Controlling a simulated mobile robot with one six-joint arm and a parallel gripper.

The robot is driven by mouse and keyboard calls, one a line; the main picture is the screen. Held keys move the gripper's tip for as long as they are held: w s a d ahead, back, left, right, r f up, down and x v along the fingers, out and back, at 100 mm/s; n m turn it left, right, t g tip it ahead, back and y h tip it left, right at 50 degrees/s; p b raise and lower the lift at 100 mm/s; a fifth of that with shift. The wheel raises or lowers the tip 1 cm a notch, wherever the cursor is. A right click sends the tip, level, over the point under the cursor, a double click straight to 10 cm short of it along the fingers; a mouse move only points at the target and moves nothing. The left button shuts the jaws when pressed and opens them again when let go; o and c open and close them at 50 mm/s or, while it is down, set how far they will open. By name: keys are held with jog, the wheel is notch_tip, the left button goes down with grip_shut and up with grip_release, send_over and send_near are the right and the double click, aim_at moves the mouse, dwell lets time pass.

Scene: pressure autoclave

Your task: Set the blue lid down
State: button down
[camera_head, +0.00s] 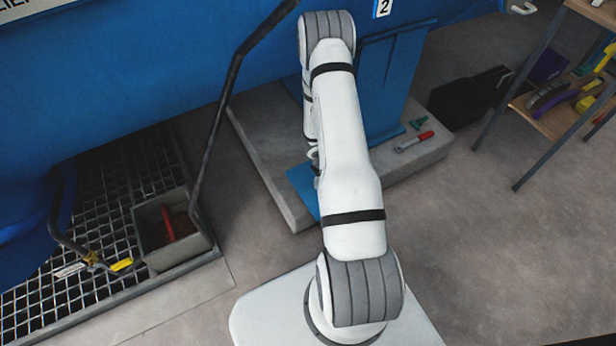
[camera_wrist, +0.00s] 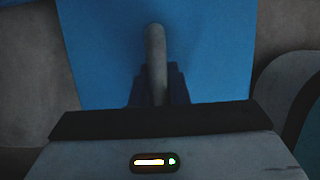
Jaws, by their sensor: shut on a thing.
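The blue lid (camera_wrist: 100,60) is a flat blue plate that fills the upper middle of the wrist view. A grey bar-like handle (camera_wrist: 154,45) stands out from it. My gripper (camera_wrist: 158,85) is shut on this handle, with dark fingers on both sides. In the head view, a blue plate (camera_head: 303,190), which looks like the lid, shows beside my arm over the front edge of the concrete plinth. My arm hides the rest of it and most of my gripper there. I cannot tell whether the lid touches anything below.
The concrete plinth (camera_head: 268,135) carries a blue support (camera_head: 392,85), a red-and-grey tool (camera_head: 414,142) and a small green item (camera_head: 418,123). A grated pit (camera_head: 105,190) with a grey bin (camera_head: 150,225) lies left. A shelf (camera_head: 560,115) stands right. The floor at lower right is clear.

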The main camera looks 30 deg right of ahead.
jog(key=shift+d+r, duration=0.1)
jog(key=shift+d, duration=0.05)
jog(key=shift+w+r, duration=0.25)
jog(key=shift+r, duration=0.05)
jog(key=w+a+r+n+t+p, duration=0.1)
jog(key=w+a+r+n+p, duration=0.3)
jog(key=w, duration=0.4)
jog(key=b+x, duration=0.1)
jog(key=x, duration=0.1)
jog(key=a+b+x, duration=0.1)
jog(key=b+x, duration=0.1)
jog(key=x, duration=0.1)
jog(key=b+x, duration=0.2)
jog(key=x, duration=0.1)
jog(key=shift+s+a+f, duration=0.3)
jog(key=shift+s+f, duration=0.05)
jog(key=shift+f+b, duration=0.1)
jog(key=shift+b, duration=0.2)
jog(key=c, duration=1.8)
grip_release()
jog(key=shift+f, duration=0.1)
jog(key=shift+c, duration=0.2)
jog(key=o, duration=0.4)
jog(key=shift+s, duration=0.1)
jog(key=shift+o, duration=0.2)
